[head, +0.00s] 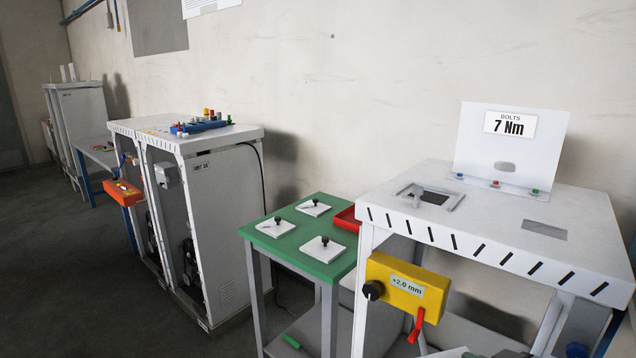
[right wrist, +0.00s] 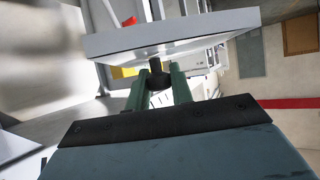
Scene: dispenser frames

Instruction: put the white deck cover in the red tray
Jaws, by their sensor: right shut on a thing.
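In the right wrist view my right gripper (right wrist: 159,82) is shut on the black knob (right wrist: 157,74) of a flat white deck cover (right wrist: 180,36). The cover's plate spans the view just beyond the fingertips, slightly tilted in the picture. In the head view three white plates with black knobs, one of them a near plate (head: 322,250), lie on the green table (head: 318,267). The red tray (head: 346,219) is at that table's right edge, partly hidden by the white machine. I cannot make out my right gripper in the head view. My left gripper is not in view.
The white machine (head: 480,240) has a framed opening (head: 430,196), a second opening (head: 544,231) and a "7 Nm" sign (head: 510,124). A yellow "+2.0 mm" box (head: 407,287) juts from its front. Grey cabinets (head: 215,210) stand left; dark floor (head: 75,290) is clear.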

